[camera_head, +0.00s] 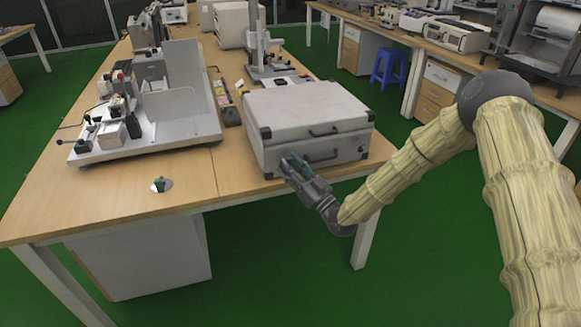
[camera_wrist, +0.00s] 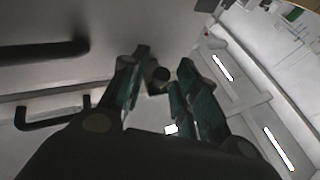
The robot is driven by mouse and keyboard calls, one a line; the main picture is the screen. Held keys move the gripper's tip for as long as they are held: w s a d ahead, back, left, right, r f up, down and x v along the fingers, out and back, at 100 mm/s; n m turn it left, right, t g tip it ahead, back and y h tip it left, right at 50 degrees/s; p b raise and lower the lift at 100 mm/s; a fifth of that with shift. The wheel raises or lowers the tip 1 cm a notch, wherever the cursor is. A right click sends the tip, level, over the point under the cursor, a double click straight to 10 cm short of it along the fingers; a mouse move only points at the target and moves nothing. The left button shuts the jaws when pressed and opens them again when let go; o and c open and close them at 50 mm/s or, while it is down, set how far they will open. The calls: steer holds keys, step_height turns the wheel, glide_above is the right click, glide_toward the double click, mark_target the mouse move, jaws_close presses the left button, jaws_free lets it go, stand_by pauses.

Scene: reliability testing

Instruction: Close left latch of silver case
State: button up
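The silver case (camera_head: 305,105) stands on the wooden table with its lid down. Its front face has dark handles, one at the lid (camera_head: 323,130), and dark corner pieces. My gripper (camera_head: 289,163) is at the left part of that front face. In the wrist view, the gripper's two fingers (camera_wrist: 164,62) are apart. A small dark piece (camera_wrist: 158,78) on the case shows between the fingertips; it may be the left latch, but I cannot tell whether it is fastened or touched. In the head view my gripper hides this part of the case.
The wooden table (camera_head: 215,190) has free room at its front left, with a round hole (camera_head: 161,185) there. A white test rig (camera_head: 150,120) stands left of the case. A stand (camera_head: 262,50) is behind it. A blue stool (camera_head: 390,66) is on the green floor.

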steer(key=shift+c, duration=0.8)
steer(key=shift+r, duration=0.1)
steer(key=shift+r, duration=0.1)
steer(key=r+m+g+h+p, duration=0.1)
steer(key=p, duration=0.1)
steer(key=h+p, duration=0.1)
steer(key=p, duration=0.1)
steer(key=shift+s+r+m+g, duration=0.2)
steer(key=shift+r+m+g, duration=0.2)
step_height(320, 180, up, 2)
steer(key=m+g+h+p, duration=0.1)
steer(key=p, duration=0.2)
steer(key=m+g+h+p, duration=0.1)
steer(key=g+h+p, duration=0.1)
steer(key=shift+w+r+g+h+p, duration=0.15)
steer(key=shift+g+h+p, duration=0.15)
steer(key=shift+p, duration=0.1)
steer(key=p, duration=0.1)
steer(key=g+p, duration=0.1)
steer(key=m+g+h+p, duration=0.1)
steer(key=shift+w+a+r, duration=0.1)
steer(key=shift+w+r, duration=0.15)
steer(key=shift+r, duration=0.05)
steer(key=shift+g, duration=0.4)
